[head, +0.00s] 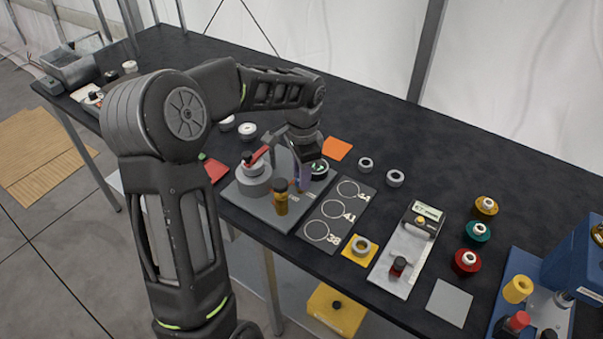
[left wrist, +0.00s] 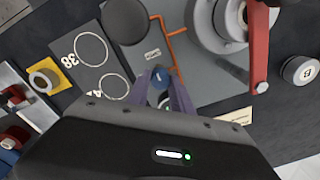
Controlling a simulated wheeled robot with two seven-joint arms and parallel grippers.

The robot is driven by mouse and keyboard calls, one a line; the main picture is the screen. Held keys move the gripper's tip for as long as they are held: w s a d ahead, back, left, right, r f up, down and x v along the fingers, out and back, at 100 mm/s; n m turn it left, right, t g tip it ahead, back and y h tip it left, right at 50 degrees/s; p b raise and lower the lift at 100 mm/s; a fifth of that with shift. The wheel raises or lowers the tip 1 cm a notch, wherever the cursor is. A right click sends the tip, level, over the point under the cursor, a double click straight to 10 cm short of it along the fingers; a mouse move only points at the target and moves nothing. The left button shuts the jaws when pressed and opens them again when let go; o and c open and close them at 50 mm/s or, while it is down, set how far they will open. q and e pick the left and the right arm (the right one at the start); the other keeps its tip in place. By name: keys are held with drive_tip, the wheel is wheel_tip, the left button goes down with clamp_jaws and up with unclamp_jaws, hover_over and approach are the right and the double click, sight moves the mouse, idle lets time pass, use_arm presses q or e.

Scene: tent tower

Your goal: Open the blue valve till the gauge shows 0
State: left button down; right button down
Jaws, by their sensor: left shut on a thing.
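My left gripper (head: 303,184) reaches down over the grey valve board (head: 251,203) at the table's near edge. In the left wrist view my left gripper (left wrist: 160,80) is shut on the blue valve (left wrist: 160,76), a small blue knob between the purple fingers. In the head view the fingers mostly hide the knob. My right gripper is in neither view.
A dark plate with numbered circles (head: 338,212) lies to the right. The table's back is mostly clear.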

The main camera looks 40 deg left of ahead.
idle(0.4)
use_arm(q)
drive_tip(key=c, duration=1.1)
unclamp_jaws()
drive_tip(key=shift+c, duration=0.2)
drive_tip(key=shift+r, duration=0.1)
wheel_tip(320, 180, up, 8)
drive_tip(key=shift+d+f+b, duration=0.15)
drive_tip(key=shift+f+b, duration=0.05)
drive_tip(key=shift+b, duration=0.3)
drive_tip(key=shift+s+f, duration=0.1)
